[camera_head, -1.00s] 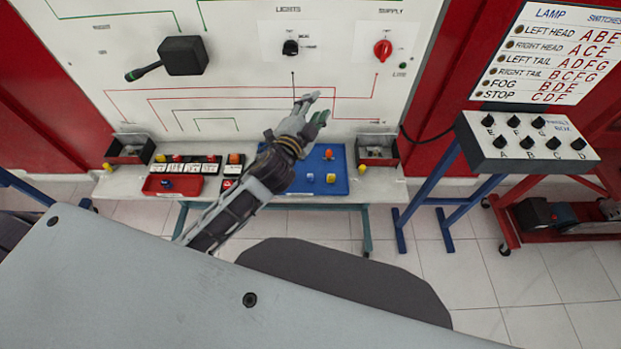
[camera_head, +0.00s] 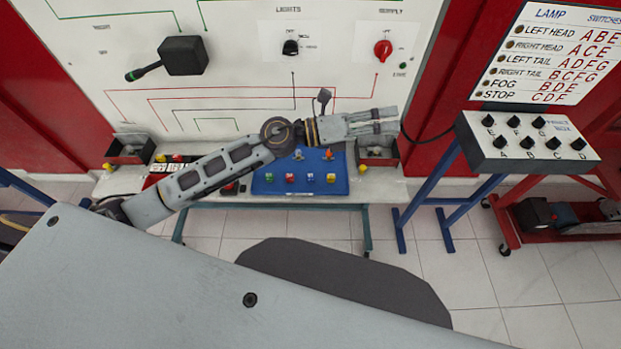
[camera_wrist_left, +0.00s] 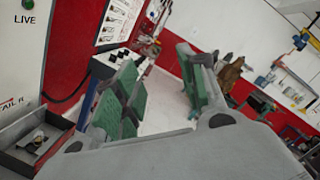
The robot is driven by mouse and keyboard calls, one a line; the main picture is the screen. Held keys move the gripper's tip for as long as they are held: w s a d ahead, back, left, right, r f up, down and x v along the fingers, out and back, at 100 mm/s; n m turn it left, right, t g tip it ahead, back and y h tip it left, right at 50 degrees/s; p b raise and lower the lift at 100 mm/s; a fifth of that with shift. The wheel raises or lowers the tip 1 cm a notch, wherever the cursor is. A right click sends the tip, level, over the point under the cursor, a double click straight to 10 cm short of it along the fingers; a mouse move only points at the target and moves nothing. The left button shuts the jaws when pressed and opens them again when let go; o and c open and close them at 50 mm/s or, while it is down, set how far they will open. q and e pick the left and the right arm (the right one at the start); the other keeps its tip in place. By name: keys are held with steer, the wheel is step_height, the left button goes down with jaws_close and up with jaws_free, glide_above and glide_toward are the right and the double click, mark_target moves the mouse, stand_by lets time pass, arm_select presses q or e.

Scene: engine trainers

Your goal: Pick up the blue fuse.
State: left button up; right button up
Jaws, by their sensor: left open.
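A small blue fuse (camera_head: 311,177) stands in the front row of the blue tray (camera_head: 275,188) on the bench in the head view. A green (camera_head: 269,177), a red (camera_head: 290,177) and a yellow fuse (camera_head: 331,178) share that row. My left gripper (camera_head: 394,121) is to the right of and beyond the blue fuse, above the right-hand bin, pointing right. Its fingers are apart and empty, as the left wrist view (camera_wrist_left: 156,92) also shows. That view does not show the blue fuse. My right gripper is not in view.
An orange piece (camera_head: 328,154) stands at the tray's back. My left arm crosses the bench and hides part of its left side. Small bins stand at left (camera_head: 130,150) and right (camera_head: 378,153). The white panel (camera_head: 230,60) rises behind. A switch box (camera_head: 530,142) is to the right.

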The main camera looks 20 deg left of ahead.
arm_select(q)
steer(key=s+a+f+m+g+y, duration=0.1)
steer(key=a+f+m+g+y, duration=0.15)
steer(key=f+m, duration=0.2)
steer(key=s+a+f+m+g+y, duration=0.1)
steer(key=a+f+m+g+y, duration=0.1)
steer(key=f+m+g+y, duration=0.3)
steer(key=w+a+f+y, duration=0.1)
steer(key=a+f+y, duration=0.2)
steer(key=a, duration=0.5)
steer(key=w+a+f+m+y, duration=0.1)
steer(key=a+f+y, duration=0.2)
steer(key=a+f, duration=0.2)
steer(key=a+t, duration=0.1)
steer(key=a, duration=0.2)
steer(key=shift+w+f, duration=0.15)
steer(key=shift+w, duration=0.2)
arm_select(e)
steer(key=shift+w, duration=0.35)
arm_select(q)
steer(key=shift+a, duration=0.1)
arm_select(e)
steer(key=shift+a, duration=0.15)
